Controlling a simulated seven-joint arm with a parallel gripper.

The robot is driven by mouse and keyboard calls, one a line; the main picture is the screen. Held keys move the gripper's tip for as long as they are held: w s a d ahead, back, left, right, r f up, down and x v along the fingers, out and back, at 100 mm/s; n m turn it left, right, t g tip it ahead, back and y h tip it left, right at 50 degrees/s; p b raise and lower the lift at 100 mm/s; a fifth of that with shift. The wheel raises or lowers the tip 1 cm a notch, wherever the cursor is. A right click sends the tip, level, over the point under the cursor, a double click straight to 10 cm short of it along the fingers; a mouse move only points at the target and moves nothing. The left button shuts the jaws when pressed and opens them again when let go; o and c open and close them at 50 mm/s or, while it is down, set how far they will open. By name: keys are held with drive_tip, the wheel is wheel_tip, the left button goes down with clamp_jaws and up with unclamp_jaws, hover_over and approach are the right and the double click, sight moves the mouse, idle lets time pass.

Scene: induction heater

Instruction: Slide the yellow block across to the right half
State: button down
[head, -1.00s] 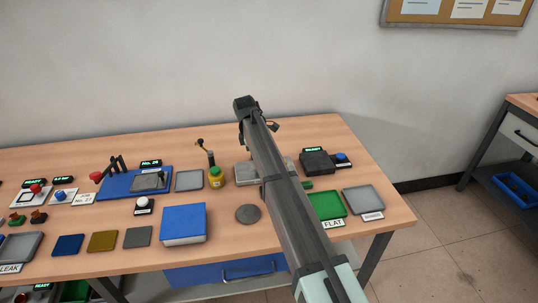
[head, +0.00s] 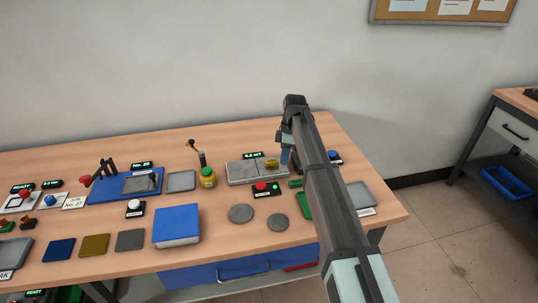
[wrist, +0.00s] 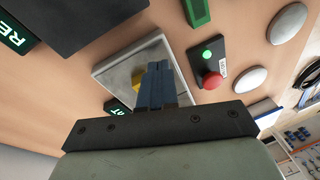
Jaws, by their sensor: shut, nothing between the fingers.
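In the head view a grey two-part plate (head: 240,173) lies near the back of the table. The small yellow block (head: 271,163) sits on its right half. My gripper (head: 284,157) is beside the block's right side, its blue fingers low and partly hidden by my arm. In the wrist view my gripper (wrist: 156,82) is shut and empty, its fingers over the plate (wrist: 112,72). The yellow block (wrist: 137,82) shows just left of the fingers, partly covered by them. I cannot tell whether they touch.
A box with a red button (head: 262,187) stands in front of the plate. Two grey discs (head: 241,213) lie nearer the front edge. A yellow-green jar (head: 208,178) stands to the left. A green piece (head: 304,205) and a grey tray (head: 361,194) lie to the right.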

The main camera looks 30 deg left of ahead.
sight(272, 161)
drive_tip(key=w+n, duration=0.1)
drive_tip(key=w, duration=0.1)
drive_tip(key=w+d+n, duration=0.1)
drive_tip(key=w, duration=0.1)
drive_tip(key=w+d+n+t+y, duration=0.1)
drive_tip(key=w, duration=0.2)
drive_tip(key=shift+d+r, duration=0.1)
drive_tip(key=shift+r, duration=0.2)
drive_tip(key=s+a, duration=0.8)
drive_tip(key=shift+s, duration=0.35)
drive_tip(key=shift+f, duration=0.8)
drive_tip(key=shift+d+f, duration=0.1)
drive_tip(key=shift+w+d, duration=0.45)
drive_tip(key=shift+w+r, duration=0.15)
drive_tip(key=shift+r, duration=0.5)
drive_tip(key=w+d, duration=0.8)
drive_tip(key=shift+w+d+r, duration=0.1)
drive_tip(key=shift+w+r, duration=0.05)
drive_tip(key=shift+w, duration=0.25)
